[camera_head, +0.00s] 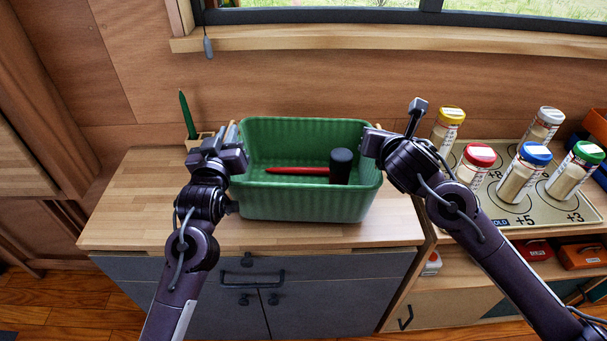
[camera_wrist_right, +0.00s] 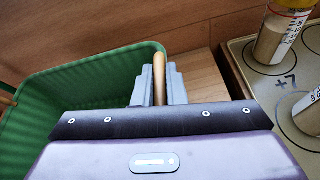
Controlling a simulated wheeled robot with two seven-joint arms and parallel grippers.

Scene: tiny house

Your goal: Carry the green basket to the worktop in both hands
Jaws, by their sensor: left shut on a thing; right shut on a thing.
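The green basket (camera_head: 305,204) is over the wooden worktop (camera_head: 135,215) above the grey cabinet, and looks level. I cannot tell whether its base touches the wood. A mallet (camera_head: 300,171) with a red handle and dark head lies inside it. My left gripper (camera_head: 234,140) is at the basket's left end, shut on the handle there, which the gripper largely hides. My right gripper (camera_head: 372,140) is at the right end. In the right wrist view its grey fingers (camera_wrist_right: 158,88) are shut on a wooden handle (camera_wrist_right: 159,72) beside the green wall (camera_wrist_right: 95,85).
A board (camera_head: 510,213) with several lidded jars (camera_head: 520,172) stands right of the worktop, near my right forearm. A green pencil-like object (camera_head: 187,114) stands in a small wooden holder (camera_head: 197,141) at back left. Bare worktop shows left of the basket.

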